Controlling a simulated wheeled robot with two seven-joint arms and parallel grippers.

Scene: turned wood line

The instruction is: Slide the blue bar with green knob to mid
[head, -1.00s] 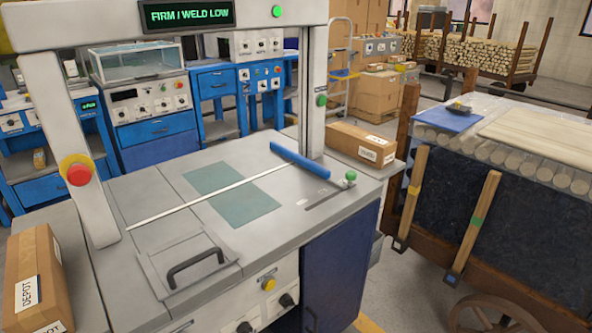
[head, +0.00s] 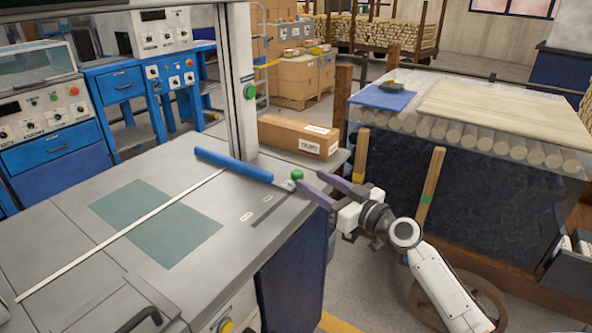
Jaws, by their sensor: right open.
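The blue bar (head: 234,165) lies on the grey machine top beside the foot of the upright post. The green knob (head: 297,174) stands just past the bar's right end, at the far end of a dark slot (head: 270,210) with small pale labels beside it. My right gripper (head: 309,178) comes in from the right with its two purple fingers apart. Its fingertips are close to the knob, on its right side; I cannot tell whether they touch it. Nothing shows between the fingers. My left gripper is not in view.
A cardboard box (head: 298,137) sits behind the knob, near the post (head: 241,80). A teal panel (head: 157,222) and a thin pale strip (head: 120,235) lie on the machine top. A cart of logs (head: 480,130) stands to the right.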

